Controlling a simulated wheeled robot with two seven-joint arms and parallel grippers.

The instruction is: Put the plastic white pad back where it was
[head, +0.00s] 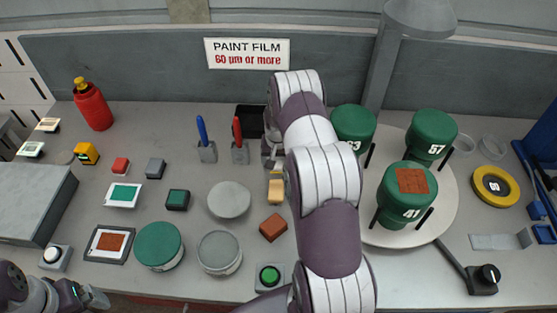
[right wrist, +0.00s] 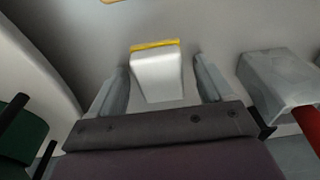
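A white pad with a yellow edge (right wrist: 157,74) lies between the fingers of my right gripper (right wrist: 165,85) in the right wrist view. A narrow gap shows beside the pad, so the fingers look open around it. In the head view my right arm hides most of this gripper (head: 273,160); only a small yellow strip of the pad (head: 277,172) shows there. I cannot tell whether the pad touches the table. My left gripper (head: 88,297) is at the bottom left corner, and its opening is unclear.
A black open box (head: 250,121) stands behind the right gripper. A red pen in a grey holder (head: 239,150) is just left of it. A tan block (head: 276,191) lies in front. Green cylinders (head: 406,204) stand on a round white turntable (head: 447,205) to the right.

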